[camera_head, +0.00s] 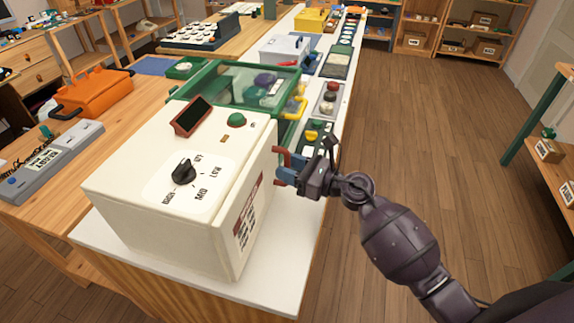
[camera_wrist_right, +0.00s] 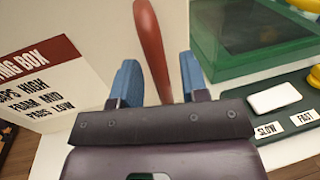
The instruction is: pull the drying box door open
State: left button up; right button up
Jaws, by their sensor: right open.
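The drying box (camera_head: 150,215) is a cream white box with a black dial on top, standing on the near end of the counter. Its door (camera_head: 250,205) is the labelled right face and looks flush with the box. A red handle (camera_head: 283,158) stands out at the door's far end. My right gripper (camera_head: 284,169) is at this handle with its blue fingers apart. In the right wrist view, the handle (camera_wrist_right: 153,45) passes between the two fingers, with gaps visible on both sides. The door's label (camera_wrist_right: 38,88) shows at the left there. My left gripper is not in view.
A green bin with a clear lid (camera_head: 240,85) stands just behind the box. A small control panel with a yellow knob (camera_head: 314,134) lies beside the handle. An orange case (camera_head: 92,92) is on the left. Open floor (camera_head: 430,140) lies to the right.

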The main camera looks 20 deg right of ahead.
jog(key=shift+w+a, duration=0.3)
grip_shut()
jog(key=shift+s+d, duration=0.1)
dwell(0.4)
